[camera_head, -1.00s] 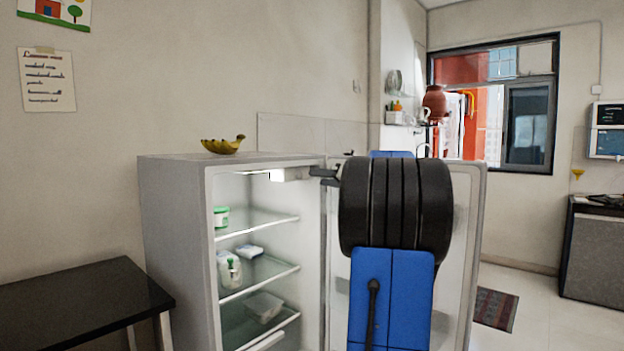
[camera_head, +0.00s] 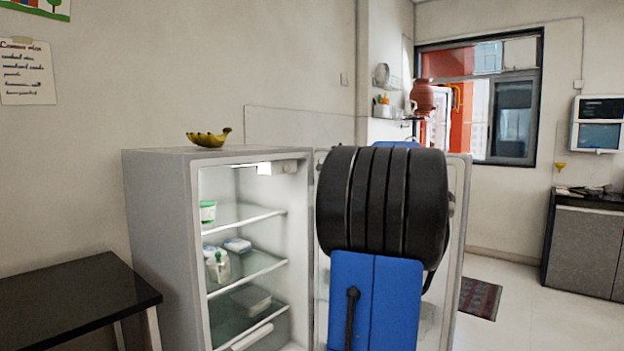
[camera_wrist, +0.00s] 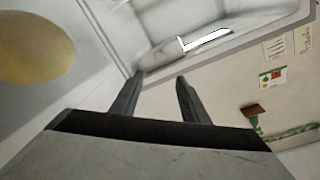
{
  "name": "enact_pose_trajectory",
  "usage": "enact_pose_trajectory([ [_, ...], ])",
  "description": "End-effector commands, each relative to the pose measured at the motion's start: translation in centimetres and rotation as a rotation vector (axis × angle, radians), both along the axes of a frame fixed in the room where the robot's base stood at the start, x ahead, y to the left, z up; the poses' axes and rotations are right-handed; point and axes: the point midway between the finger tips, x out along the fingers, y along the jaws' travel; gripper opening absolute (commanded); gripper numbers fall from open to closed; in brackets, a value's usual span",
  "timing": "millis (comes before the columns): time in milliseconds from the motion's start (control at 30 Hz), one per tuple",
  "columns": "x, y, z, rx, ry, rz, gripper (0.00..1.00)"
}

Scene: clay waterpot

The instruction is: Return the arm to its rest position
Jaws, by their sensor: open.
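My blue and black arm stands folded in the middle of the head view, in front of the open fridge door. My gripper (camera_wrist: 158,78) shows in the wrist view with its two dark fingers apart and nothing between them. In the head view the gripper is hidden behind my arm. The fridge (camera_head: 160,230) stands open to the left of the arm, with its lit shelves showing. In the wrist view the bright fridge light (camera_wrist: 205,40) lies beyond the fingers.
The open fridge door (camera_head: 458,220) stands behind and to the right of my arm. Bananas (camera_head: 208,138) lie on the fridge top. A black table (camera_head: 70,300) is at the lower left. A clay pot (camera_head: 422,97) stands by the window. Floor to the right is mostly clear.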

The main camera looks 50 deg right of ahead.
Motion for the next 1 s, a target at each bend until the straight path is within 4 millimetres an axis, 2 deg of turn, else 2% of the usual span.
enact_pose_trajectory([
  [333, -0.1, 0.1, 0.1, -0.001, 0.006, -0.003, 0.41],
  [567, -1.7, 0.8, 0.8, 0.005, 0.083, -0.048, 0.41],
  [767, -0.6, 5.4, -1.0, 0.027, 0.179, -0.013, 0.41],
  [867, 0.2, 8.3, -2.3, 0.036, 0.223, 0.020, 0.41],
  [1000, 1.1, 13.2, -4.5, 0.044, 0.301, 0.074, 0.41],
])
